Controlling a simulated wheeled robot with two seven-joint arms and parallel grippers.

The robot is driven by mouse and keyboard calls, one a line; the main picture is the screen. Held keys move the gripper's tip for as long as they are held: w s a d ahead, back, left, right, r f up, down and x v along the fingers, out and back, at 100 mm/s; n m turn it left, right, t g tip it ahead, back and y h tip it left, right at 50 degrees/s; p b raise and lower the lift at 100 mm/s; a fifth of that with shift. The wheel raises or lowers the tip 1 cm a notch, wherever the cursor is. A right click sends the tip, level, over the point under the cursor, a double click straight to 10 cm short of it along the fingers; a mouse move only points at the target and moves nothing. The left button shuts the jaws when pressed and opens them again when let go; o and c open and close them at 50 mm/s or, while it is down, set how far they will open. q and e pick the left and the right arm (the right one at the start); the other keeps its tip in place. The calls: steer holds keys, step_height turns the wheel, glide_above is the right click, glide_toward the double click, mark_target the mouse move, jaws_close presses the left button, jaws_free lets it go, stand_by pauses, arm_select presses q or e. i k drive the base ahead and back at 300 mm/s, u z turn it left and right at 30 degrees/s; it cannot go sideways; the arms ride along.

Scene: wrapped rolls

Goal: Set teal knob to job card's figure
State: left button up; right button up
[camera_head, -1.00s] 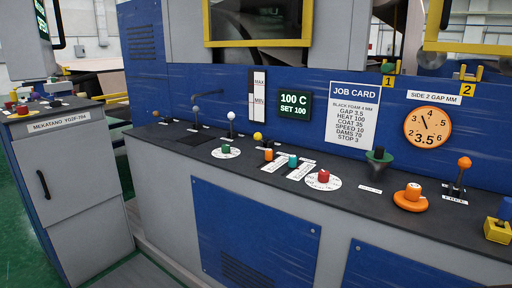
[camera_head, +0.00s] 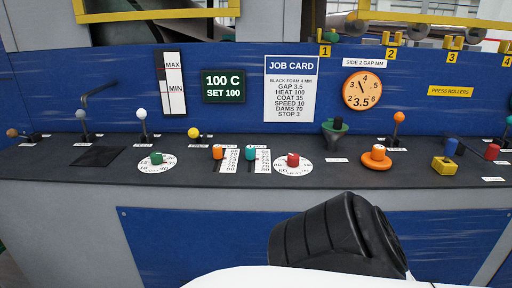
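The teal knob (camera_head: 250,153) stands on the dark console top, beside a white printed scale strip (camera_head: 263,160). The strip's figures are too small to read, so I cannot tell its setting. The job card (camera_head: 291,88) on the blue panel reads black foam 4 mm, gap 3.5, heat 100, coat 35, speed 10, dams 70, stop 3. An orange knob (camera_head: 218,152) with a similar strip is just left of the teal one. Neither gripper's fingers are in view. A black ribbed part, probably of my arm, shows at the bottom.
A red knob (camera_head: 293,160) on a round dial is close to the teal knob's right. A green dial knob (camera_head: 157,158) and yellow ball (camera_head: 194,132) are left. A black-and-green knob (camera_head: 335,128) and orange button (camera_head: 377,154) are right. The console's front strip is clear.

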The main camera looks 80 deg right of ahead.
mark_target(251, 152)
steer(key=z, duration=2.1)
